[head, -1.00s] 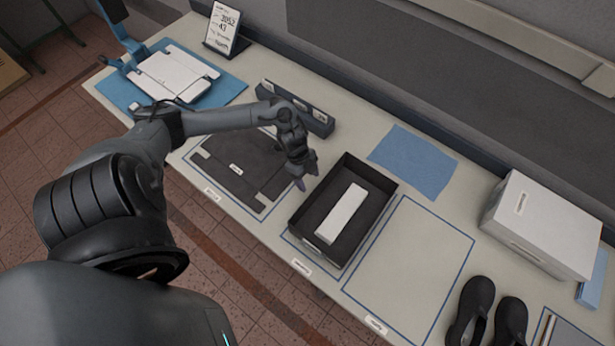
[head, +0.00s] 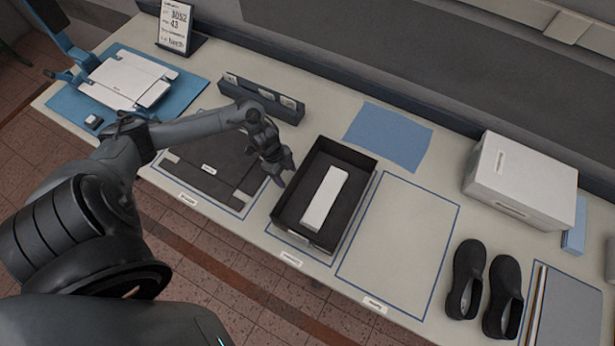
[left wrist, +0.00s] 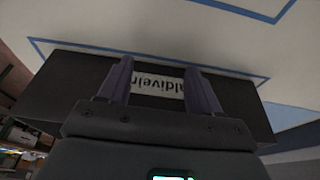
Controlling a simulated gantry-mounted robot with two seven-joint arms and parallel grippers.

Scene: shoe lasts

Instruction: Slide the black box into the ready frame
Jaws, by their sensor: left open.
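The black box (head: 355,192) is a shallow open tray with a long white block (head: 325,198) inside. It sits within a blue-outlined area, left of the ready frame. The ready frame (head: 398,245) is an empty blue-outlined rectangle on the table with a small "Ready" label at its front edge. My left gripper (head: 284,175) is just outside the box's left wall. In the left wrist view its two fingers (left wrist: 158,68) are apart, with a dark labelled wall (left wrist: 235,95) behind them. I cannot tell whether they touch it. My right gripper is out of view.
A dark folded piece (head: 212,168) lies in another outlined area at left, with a dark labelled rack (head: 262,100) behind. A blue cloth (head: 388,137) lies behind the ready frame. A white box (head: 520,180) and black shoes (head: 485,285) stand to its right.

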